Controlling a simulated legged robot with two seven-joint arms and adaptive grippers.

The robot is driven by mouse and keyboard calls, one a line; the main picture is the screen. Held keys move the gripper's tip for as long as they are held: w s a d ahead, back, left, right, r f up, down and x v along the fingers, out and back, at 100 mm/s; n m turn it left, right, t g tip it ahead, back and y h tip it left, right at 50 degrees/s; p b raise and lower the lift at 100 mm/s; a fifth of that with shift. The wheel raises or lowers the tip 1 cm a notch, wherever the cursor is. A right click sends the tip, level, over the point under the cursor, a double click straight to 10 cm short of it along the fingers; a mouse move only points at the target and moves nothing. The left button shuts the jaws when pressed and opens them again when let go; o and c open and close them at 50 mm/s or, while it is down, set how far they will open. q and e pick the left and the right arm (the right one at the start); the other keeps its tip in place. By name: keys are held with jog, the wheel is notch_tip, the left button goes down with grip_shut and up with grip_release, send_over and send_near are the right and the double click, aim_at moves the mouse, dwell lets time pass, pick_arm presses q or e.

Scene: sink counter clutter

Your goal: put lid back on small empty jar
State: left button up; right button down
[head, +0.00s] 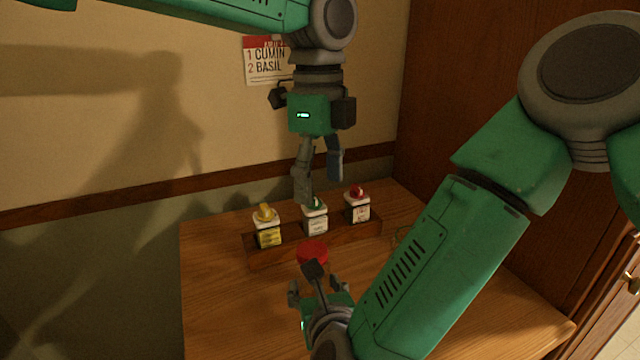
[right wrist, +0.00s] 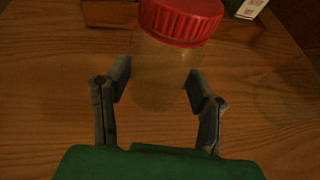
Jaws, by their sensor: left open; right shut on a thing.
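A small clear jar (right wrist: 160,75) stands between the fingers of my right gripper (right wrist: 158,95), which is shut on it. A ridged red lid (right wrist: 182,20) sits on top of the jar; I cannot tell whether it is fully seated. In the head view the red lid (head: 313,250) shows in front of the wooden rack, and the jar below it is mostly hidden by my right gripper (head: 318,285). My left gripper (head: 319,182) is open and empty, pointing down above the rack near the green-topped container.
A wooden rack (head: 290,251) holds a yellow-topped container (head: 267,232), a green-topped one (head: 315,222) and a red-topped one (head: 357,208). A card (head: 265,62) on the wall reads "1 CUMIN 2 BASIL". The table's left front area (head: 225,310) is clear. A wooden panel stands at right.

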jog(key=c, duration=0.6)
grip_release()
jog(key=shift+f, duration=0.1)
jog(key=v, duration=1.1)
jog(key=shift+s+d, duration=0.15)
jog(key=shift+s, duration=0.2)
